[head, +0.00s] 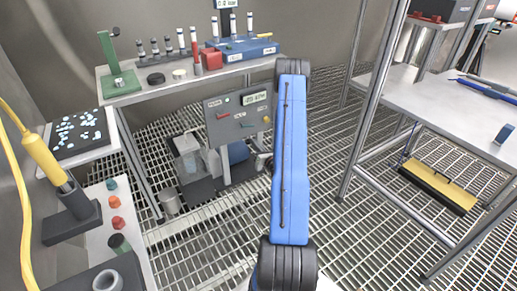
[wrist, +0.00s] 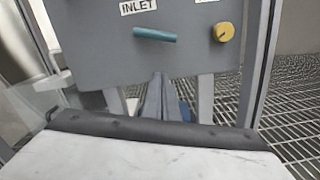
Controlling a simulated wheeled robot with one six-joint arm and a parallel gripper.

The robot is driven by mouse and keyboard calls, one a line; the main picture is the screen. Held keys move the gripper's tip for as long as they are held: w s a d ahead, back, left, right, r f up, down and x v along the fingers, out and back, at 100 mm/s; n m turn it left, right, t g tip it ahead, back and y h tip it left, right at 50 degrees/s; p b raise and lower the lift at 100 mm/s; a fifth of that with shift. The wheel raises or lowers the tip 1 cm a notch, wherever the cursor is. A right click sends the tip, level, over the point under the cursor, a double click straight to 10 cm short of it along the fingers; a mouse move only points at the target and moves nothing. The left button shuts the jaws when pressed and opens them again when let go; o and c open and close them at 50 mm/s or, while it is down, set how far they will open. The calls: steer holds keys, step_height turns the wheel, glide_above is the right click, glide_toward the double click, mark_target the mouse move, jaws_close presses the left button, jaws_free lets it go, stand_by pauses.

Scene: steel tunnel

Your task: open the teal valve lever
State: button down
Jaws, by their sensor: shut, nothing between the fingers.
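The teal valve lever (wrist: 155,35) is a short rounded bar on a grey control panel (wrist: 90,60), under an INLET label. In the wrist view it lies nearly level, its right end slightly lower. In the head view the panel (head: 228,131) stands just left of my blue arm. My gripper (head: 264,162) is mostly hidden beside the arm there, and the lever is too small to judge.
A yellow knob (wrist: 224,32) sits right of the lever. In the head view a red lever (head: 224,115) is on the panel's left part. A bench (head: 135,92) with bottles stands behind, and a metal shelf (head: 440,105) stands right. Open grating lies between.

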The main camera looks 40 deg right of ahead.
steer(key=w+d+r, duration=0.2)
steer(key=w+r, duration=0.2)
stand_by(0.3)
